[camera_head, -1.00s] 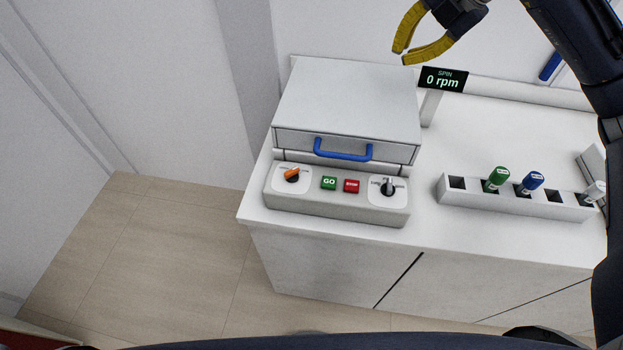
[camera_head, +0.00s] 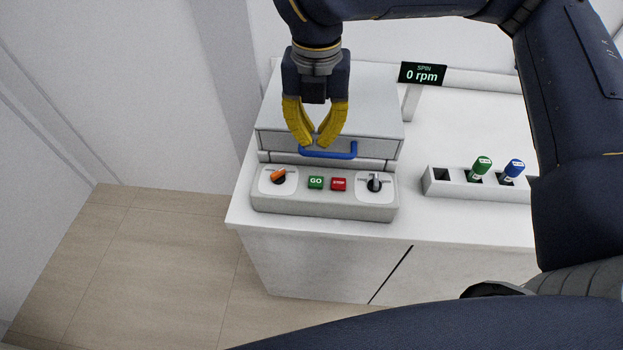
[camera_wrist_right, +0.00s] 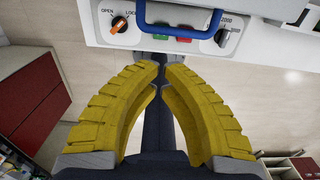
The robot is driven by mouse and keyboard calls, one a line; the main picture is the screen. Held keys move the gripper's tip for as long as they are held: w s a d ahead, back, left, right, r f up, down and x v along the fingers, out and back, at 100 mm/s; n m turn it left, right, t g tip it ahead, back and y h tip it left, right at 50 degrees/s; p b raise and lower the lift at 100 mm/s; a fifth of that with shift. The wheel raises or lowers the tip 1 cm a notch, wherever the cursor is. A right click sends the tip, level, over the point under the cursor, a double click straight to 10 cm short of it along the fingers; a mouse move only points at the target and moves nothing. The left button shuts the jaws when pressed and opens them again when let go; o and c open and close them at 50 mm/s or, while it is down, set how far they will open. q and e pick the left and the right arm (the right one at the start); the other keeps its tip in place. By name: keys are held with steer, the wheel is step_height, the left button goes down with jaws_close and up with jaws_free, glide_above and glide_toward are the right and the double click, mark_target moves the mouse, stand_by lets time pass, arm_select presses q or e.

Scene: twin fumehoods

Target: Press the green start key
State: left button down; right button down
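The green GO key (camera_head: 316,182) sits on the front control strip of a grey box-shaped machine (camera_head: 276,143), left of a red key (camera_head: 339,184). My right gripper (camera_head: 314,145), with yellow fingers, hangs above the machine's front near the blue handle (camera_head: 340,155). Its fingertips are drawn together with nothing between them, apart from the green key. In the right wrist view, the fingertips (camera_wrist_right: 161,63) point toward the strip, and the green key (camera_wrist_right: 159,38) shows partly behind the handle. My left gripper is not in view.
An orange knob (camera_head: 279,176) and a grey knob (camera_head: 374,182) flank the keys. A display (camera_head: 422,74) reads 0 rpm. A white rack (camera_head: 450,187) with green-capped and blue-capped tubes stands to the right. The counter's front edge lies just before the strip.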

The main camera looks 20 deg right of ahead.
mark_target(315, 186)
steer(key=shift+f, duration=0.15)
steer(key=shift+f, duration=6.85)
